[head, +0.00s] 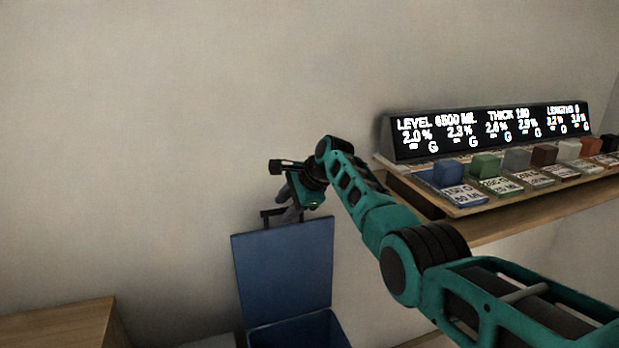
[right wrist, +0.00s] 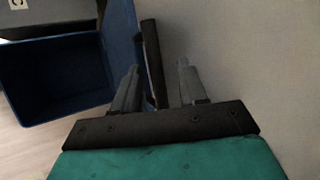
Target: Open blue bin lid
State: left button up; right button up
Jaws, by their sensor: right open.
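The blue bin (head: 300,332) stands on the floor against the wall, low in the head view. Its blue lid (head: 284,268) is raised, standing roughly upright at the back of the bin. In the right wrist view the bin (right wrist: 55,75) is open and its inside looks empty. A dark handle (right wrist: 153,62) shows on the lid's edge. My right gripper (head: 286,206) is at the top of the lid; its open fingers (right wrist: 157,80) are on either side of the handle, with gaps visible. My left gripper is out of view.
A wooden shelf (head: 520,218) on the right carries a lit display (head: 485,128) and a row of coloured blocks with labels. A wooden cabinet (head: 60,325) stands at the lower left. The wall behind the lid is close.

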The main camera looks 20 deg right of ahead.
jog(key=v, duration=1.1)
jog(key=shift+p, duration=0.35)
jog(key=shift+a, duration=0.1)
jog(key=s+d+f+n+t+h, duration=0.15)
jog(key=s+f+n, duration=0.3)
jog(key=f, duration=0.75)
jog(key=s+d+f+n+t+h, duration=0.1)
jog(key=s+f+n+h, duration=0.15)
jog(key=s+f, duration=0.7)
jog(key=s+a+f+n, duration=0.1)
jog(key=s+f+n, duration=0.2)
jog(key=s, duration=0.4)
jog(key=s+a+f+n+t, duration=0.1)
jog(key=s+a+f+n, duration=0.1)
jog(key=s+n, duration=0.3)
jog(key=s+a+f+n+t+y, duration=0.1)
jog(key=s+f+n, duration=0.3)
jog(key=s, duration=0.5)
jog(key=shift+s+a+f, duration=0.2)
jog(key=shift+a+f, duration=0.1)
jog(key=shift+a, duration=0.3)
jog(key=shift+t, duration=0.25)
